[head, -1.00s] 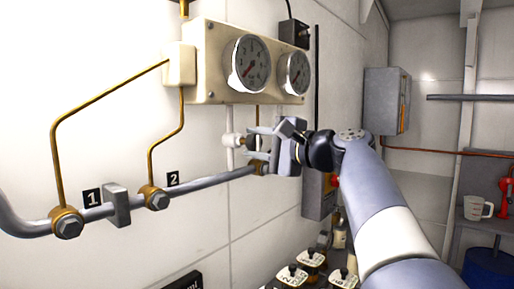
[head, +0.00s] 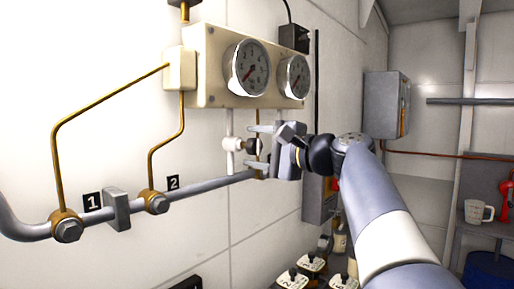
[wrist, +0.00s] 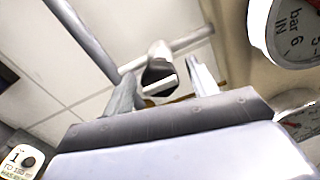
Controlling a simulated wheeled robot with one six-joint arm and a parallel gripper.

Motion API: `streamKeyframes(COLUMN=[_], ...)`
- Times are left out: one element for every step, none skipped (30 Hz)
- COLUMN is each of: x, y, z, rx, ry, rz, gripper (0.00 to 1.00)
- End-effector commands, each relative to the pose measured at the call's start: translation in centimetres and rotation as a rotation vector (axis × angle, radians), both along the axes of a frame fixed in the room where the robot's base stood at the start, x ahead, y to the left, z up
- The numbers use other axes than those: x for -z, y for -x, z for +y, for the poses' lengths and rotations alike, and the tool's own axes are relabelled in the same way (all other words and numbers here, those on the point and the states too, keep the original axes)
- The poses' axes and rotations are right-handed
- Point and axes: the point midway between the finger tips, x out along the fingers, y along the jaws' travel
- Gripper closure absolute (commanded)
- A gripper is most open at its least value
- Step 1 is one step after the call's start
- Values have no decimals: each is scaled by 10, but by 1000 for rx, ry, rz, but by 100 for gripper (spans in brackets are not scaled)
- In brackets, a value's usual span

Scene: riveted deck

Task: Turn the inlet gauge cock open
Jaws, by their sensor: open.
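The inlet gauge cock is a white fitting (head: 232,143) with a dark handle end (head: 254,146), on a thin white pipe below the left gauge (head: 247,68). In the head view my gripper (head: 251,147) has one finger above the handle and one below it. In the wrist view the cock's dark handle (wrist: 159,73) lies between the open fingers (wrist: 163,85), with a gap visible on the right side. Contact on the left side cannot be told. The gauge (wrist: 292,30) marked "IN" shows at the wrist view's upper right.
A second gauge (head: 294,76) sits on the same cream panel (head: 205,55). A grey pipe (head: 215,183) runs along the wall below the cock, with brass fittings and thin brass tubes. Jars with labelled lids (head: 312,262) stand low down. A grey box (head: 385,103) is at right.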

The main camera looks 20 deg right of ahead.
Motion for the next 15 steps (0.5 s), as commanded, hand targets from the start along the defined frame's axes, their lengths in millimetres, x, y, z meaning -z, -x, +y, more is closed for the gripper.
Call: streamKeyframes(x=[0,0,0,0,0,1,1,1,1,1,1,1,1,1,1], y=[1,2,3,5,8,12,16,20,26,31,36,42,47,51,56], z=[-1,-1,-3,-5,-7,-10,-13,-16,-20,-24,-28,-32,-35,-39,-42], rx=[0,1,2,3,3,3,4,5,5,6,6,6,6,6,6], ry=[0,0,0,0,0,-1,0,0,0,0,1,1,0,-1,1], rz=[0,0,-1,0,0,-1,-2,-2,-1,-1,-2,-3,-1,-1,-1], gripper=[44,44,44,44,44,44,44,44,44,44,44,44,44,44,44])
